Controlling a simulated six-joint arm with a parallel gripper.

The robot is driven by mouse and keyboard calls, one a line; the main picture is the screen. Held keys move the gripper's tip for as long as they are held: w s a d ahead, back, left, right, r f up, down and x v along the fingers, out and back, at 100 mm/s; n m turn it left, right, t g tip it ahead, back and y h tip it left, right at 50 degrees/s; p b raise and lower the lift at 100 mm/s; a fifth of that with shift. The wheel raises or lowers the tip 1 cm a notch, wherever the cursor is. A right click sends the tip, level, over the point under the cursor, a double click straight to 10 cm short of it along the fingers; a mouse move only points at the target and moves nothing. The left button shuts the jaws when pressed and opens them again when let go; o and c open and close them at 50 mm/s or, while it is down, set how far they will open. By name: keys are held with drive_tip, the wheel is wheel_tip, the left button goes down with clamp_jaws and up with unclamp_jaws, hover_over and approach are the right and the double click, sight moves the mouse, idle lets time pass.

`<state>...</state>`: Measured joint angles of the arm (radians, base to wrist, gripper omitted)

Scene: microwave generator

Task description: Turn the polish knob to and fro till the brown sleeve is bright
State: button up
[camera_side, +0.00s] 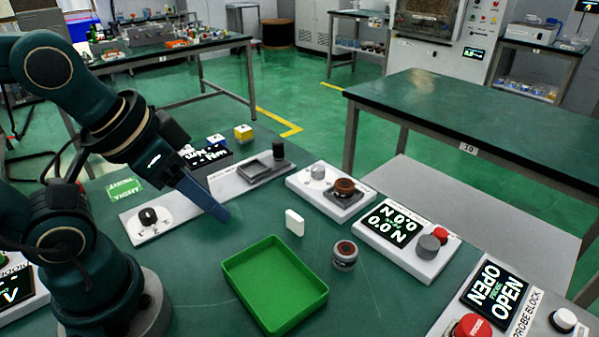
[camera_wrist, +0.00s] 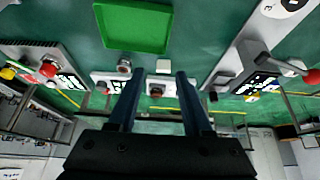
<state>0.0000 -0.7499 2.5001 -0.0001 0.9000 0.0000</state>
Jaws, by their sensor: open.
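A brown, dull-looking sleeve (camera_side: 345,186) sits on a dark pad on a white unit (camera_side: 300,184) in the side view. A pale grey knob (camera_side: 318,172) stands beside it on the same unit; its label is not legible, so I cannot tell if it is the polish knob. The sleeve also shows small in the wrist view (camera_wrist: 156,92), beyond my fingertips. My gripper (camera_side: 222,214) is over the bench left of the unit, apart from sleeve and knob. In the wrist view my gripper (camera_wrist: 160,73) is open, with nothing between its fingers.
A green tray (camera_side: 233,287) lies in front. A small white block (camera_side: 294,222) and a grey cup with a brown top (camera_side: 344,257) stand between tray and unit. A force-display unit (camera_side: 425,270) is to the right. A long white panel (camera_side: 190,205) with a black knob is left.

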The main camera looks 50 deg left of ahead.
idle(0.3)
drive_tip(key=o, duration=0.3)
drive_tip(key=shift+o, duration=0.3)
drive_tip(key=w+r+t, duration=0.1)
drive_tip(key=w+r, duration=0.5)
drive_tip(key=w, duration=0.2)
drive_tip(key=shift+w+a+r+t, duration=0.25)
drive_tip(key=shift+w+a+t, duration=0.05)
drive_tip(key=shift+a, duration=0.05)
drive_tip(key=n+g+y, duration=0.1)
drive_tip(key=n+g, duration=0.1)
hover_over(318, 168)
drive_tip(key=s+d, duration=0.2)
wheel_tip(318, 168, down, 10)
drive_tip(key=shift+g, duration=0.3)
drive_tip(key=f, duration=0.2)
drive_tip(key=a+f, duration=0.1)
drive_tip(key=f, duration=0.1)
drive_tip(key=shift+s+a+f, duration=0.15)
drive_tip(key=shift+a+f, duration=0.05)
drive_tip(key=shift+f, duration=0.05)
drive_tip(key=shift+x, duration=2.55)
drive_tip(key=shift+s, duration=0.1)
drive_tip(key=shift+c, duration=0.4)
